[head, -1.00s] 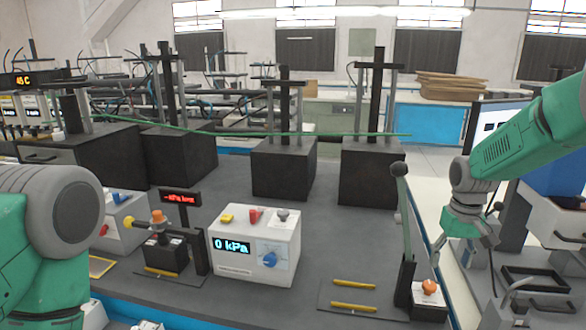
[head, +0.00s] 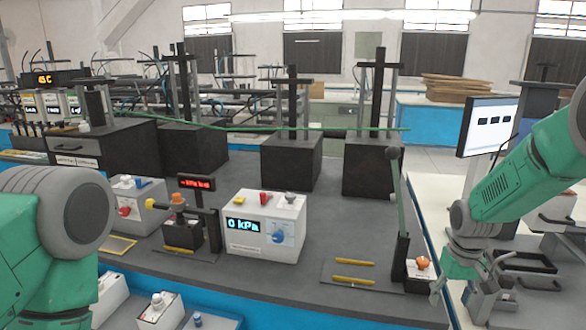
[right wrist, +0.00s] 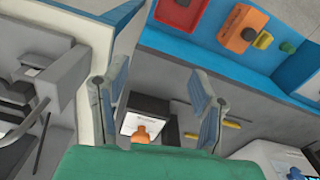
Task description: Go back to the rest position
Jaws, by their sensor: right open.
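My right gripper (head: 453,294) is at the right in the head view, low beside the bench's right edge, close to the small box with an orange knob (head: 423,263). Its two fingers stand apart with nothing between them in the right wrist view (right wrist: 158,78). There the orange knob (right wrist: 141,132) shows beyond the green palm, between the fingers. My left arm's green and grey shell fills the lower left of the head view, and the left gripper is out of the picture.
The grey bench (head: 340,225) holds a white pressure box (head: 263,228) reading 0 kPa, a lever post (head: 400,205) and two yellow rods (head: 354,262). Black blocks with presses (head: 290,162) stand behind. A monitor (head: 487,127) and a black tray (head: 527,262) are at the right.

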